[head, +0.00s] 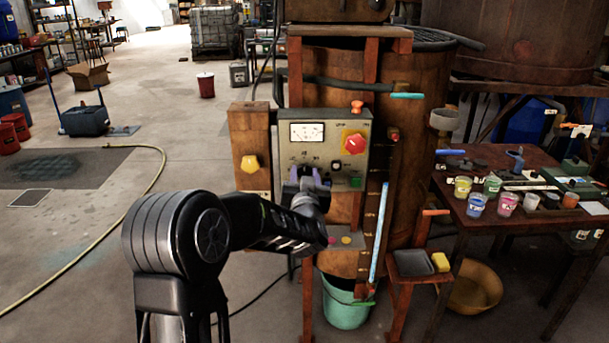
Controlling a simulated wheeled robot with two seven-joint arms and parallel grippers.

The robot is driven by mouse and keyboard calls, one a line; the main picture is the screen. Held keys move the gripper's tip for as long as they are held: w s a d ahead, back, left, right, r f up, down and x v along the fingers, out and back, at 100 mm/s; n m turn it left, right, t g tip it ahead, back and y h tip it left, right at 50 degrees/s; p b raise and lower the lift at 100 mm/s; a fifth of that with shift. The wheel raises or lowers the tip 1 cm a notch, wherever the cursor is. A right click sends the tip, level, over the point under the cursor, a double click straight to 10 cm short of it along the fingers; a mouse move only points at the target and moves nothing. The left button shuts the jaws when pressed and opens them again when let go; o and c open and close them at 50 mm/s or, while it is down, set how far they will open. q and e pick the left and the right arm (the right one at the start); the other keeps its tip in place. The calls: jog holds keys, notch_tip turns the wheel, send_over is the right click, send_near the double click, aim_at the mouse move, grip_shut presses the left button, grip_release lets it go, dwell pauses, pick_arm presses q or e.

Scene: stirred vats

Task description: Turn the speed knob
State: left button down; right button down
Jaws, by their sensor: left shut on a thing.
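The grey-green control panel (375,132) stands on the wooden frame in front of the vat, with a white-faced meter (307,132) at its upper left. My left gripper (309,179) is at the panel's lower left, below the meter, shut on a small part there. That part is mostly hidden by the fingers; it sits where a dial knob would be, but I cannot read its label. A red knob on a yellow plate (354,143) and a small black knob (337,165) are to the right, clear of the gripper. My right gripper is not in view.
A yellow knob (249,163) is on the post left of the panel. A blue sight tube (379,230) stands right of my gripper. A green bucket (345,308) is below. A table (470,212) with paint pots is at the right. The floor at left is mostly open.

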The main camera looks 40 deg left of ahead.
pick_arm(q)
jog(key=c, duration=0.9)
grip_release()
jog(key=shift+s+d, duration=0.3)
jog(key=shift+s, duration=0.05)
jog(key=b+v, duration=0.1)
jog(key=v, duration=0.6)
